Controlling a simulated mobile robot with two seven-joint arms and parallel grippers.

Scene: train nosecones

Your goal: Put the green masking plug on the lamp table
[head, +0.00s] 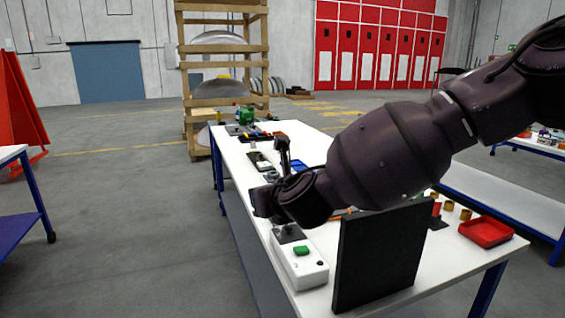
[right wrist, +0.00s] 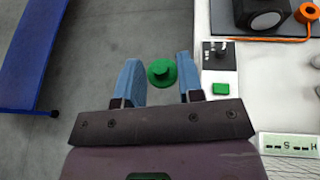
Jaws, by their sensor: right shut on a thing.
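The green masking plug (right wrist: 162,72) shows in the right wrist view as a round green disc with a raised knob. It sits between the two blue fingers of my right gripper (right wrist: 162,80), which is shut on it. The grey floor lies below the plug, just left of a white table (right wrist: 218,135). In the head view my right gripper (head: 262,203) is at that table's left edge, and the plug is hidden there. I cannot tell which table is the lamp table. My left gripper is not in view.
The white table (head: 250,160) carries a white box with a green button (head: 302,251), a black upright panel (head: 380,252), a red tray (head: 486,232) and several small parts. Another table (head: 12,153) with blue legs stands at left. Open floor lies between them.

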